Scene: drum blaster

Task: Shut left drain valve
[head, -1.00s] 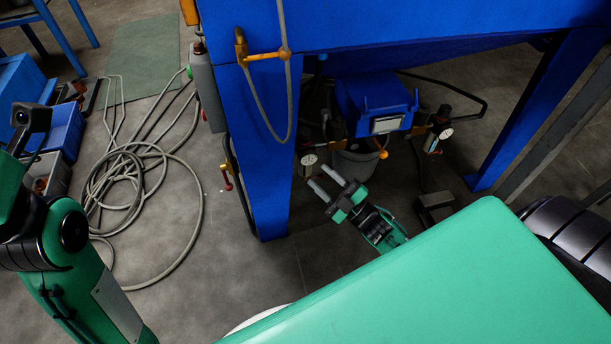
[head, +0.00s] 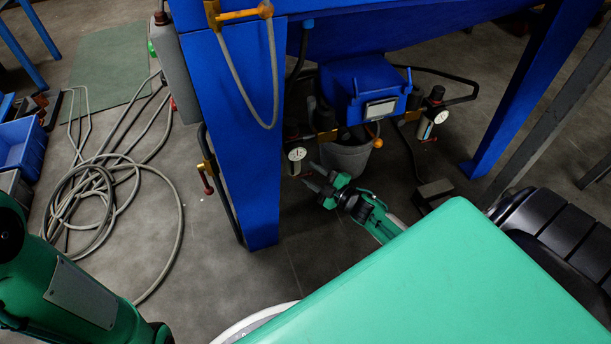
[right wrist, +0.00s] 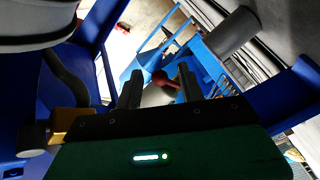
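My right gripper (head: 312,176) reaches in under the blue machine, just below and right of the left pressure gauge (head: 297,154). Its two fingers are apart with nothing held between them. The valve body is mostly hidden. My left gripper is out of view; only its green arm shows at the left.
A blue leg (head: 240,150) stands left of my right gripper, with a red-knobbed brass valve (head: 207,175) on its pipe. A grey bucket (head: 347,158) stands behind the gripper. Another gauge (head: 441,117) is farther right. Coiled hose (head: 90,205) lies on the floor.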

